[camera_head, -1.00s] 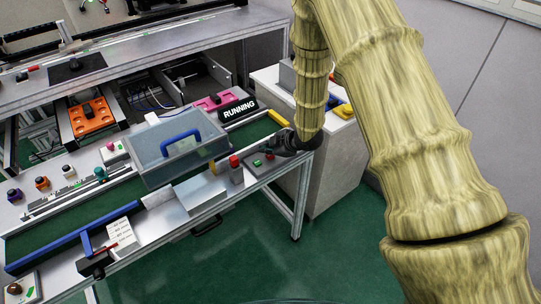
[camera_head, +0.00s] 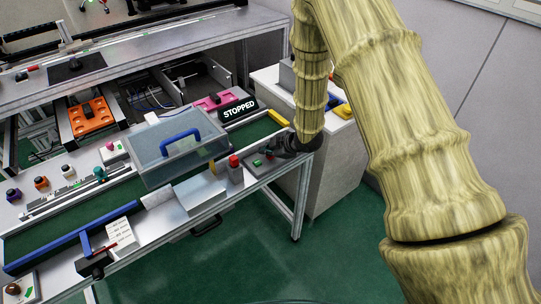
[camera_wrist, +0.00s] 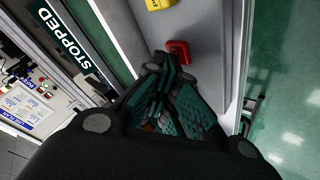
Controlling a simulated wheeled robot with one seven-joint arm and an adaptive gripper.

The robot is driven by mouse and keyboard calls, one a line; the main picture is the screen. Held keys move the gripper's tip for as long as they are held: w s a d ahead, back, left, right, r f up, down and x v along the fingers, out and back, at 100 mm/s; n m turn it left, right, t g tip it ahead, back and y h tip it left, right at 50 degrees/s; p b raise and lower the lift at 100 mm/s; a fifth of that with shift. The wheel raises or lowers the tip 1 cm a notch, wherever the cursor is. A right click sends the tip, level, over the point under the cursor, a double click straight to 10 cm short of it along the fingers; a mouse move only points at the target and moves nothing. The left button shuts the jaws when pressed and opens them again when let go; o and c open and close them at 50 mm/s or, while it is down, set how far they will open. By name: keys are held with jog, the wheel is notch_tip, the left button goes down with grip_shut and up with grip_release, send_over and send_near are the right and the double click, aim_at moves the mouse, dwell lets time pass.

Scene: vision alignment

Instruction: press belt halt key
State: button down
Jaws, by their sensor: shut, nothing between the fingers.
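The belt sign (camera_head: 238,109) reads STOPPED in the head view; its lettering also shows in the wrist view (camera_wrist: 76,46). In the wrist view a red key (camera_wrist: 178,47) lies just beyond my fingertips. I cannot tell whether the fingertips touch the red key.
A clear-lidded cover with a blue handle (camera_head: 180,141) stands over the belt. A yellow block (camera_wrist: 158,4) shows near the red key. Green floor (camera_head: 260,255) is open in front.

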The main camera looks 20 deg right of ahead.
aim_at(268, 157)
jog(key=shift+r, duration=0.15)
jog(key=shift+r+p, duration=0.65)
jog(key=shift+r, duration=0.05)
jog(key=shift+r, duration=0.1)
notch_tip(268, 157, up, 5)
jog(key=p, duration=0.3)
dwell(0.5)
dwell(0.7)
